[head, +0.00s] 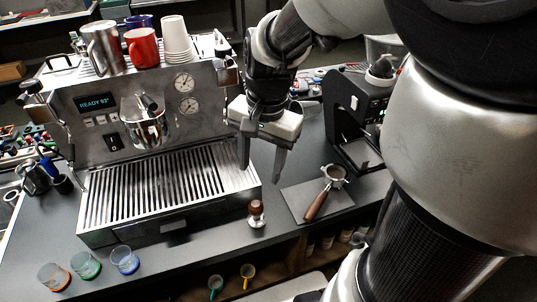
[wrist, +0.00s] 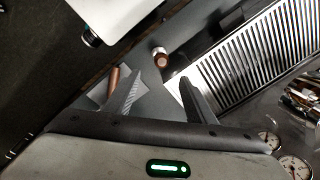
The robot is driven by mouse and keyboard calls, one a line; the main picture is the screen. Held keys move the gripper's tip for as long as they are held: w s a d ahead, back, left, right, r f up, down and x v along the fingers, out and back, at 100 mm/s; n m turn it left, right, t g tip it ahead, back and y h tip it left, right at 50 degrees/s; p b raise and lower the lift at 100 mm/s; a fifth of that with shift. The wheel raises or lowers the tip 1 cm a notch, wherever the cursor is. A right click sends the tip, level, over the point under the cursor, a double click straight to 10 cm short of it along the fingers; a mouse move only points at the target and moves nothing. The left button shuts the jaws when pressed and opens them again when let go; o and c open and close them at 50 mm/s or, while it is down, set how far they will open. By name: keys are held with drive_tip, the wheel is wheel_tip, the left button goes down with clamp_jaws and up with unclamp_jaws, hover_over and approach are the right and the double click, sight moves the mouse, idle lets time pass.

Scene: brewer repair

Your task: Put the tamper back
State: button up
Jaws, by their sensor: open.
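The tamper (head: 256,212), with a dark wooden handle and a steel base, stands upright on the dark counter just right of the espresso machine's front corner. In the wrist view the tamper (wrist: 160,57) shows beyond the fingertips, roughly between them. My gripper (head: 261,172) is open and empty, fingers pointing down, above and behind the tamper and apart from it. Its two fingers (wrist: 160,77) also show spread in the wrist view. A portafilter (head: 326,190) with a wooden handle lies on a grey mat (head: 301,207) to the right of the tamper.
The espresso machine (head: 150,110) with its slatted drip tray (head: 170,185) fills the left. A black grinder (head: 350,115) stands behind the mat. Several coloured glasses (head: 86,264) stand at the front left. The counter between tamper and mat is clear.

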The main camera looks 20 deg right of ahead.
drive_tip(key=s+r+n+t, duration=0.4)
drive_tip(key=s+r+n, duration=0.5)
drive_tip(key=shift+s+a+r+t+h, duration=0.2)
drive_tip(key=shift+s+a+t+h, duration=0.05)
drive_tip(key=shift+a+t+h, duration=0.2)
drive_tip(key=shift+f, duration=0.15)
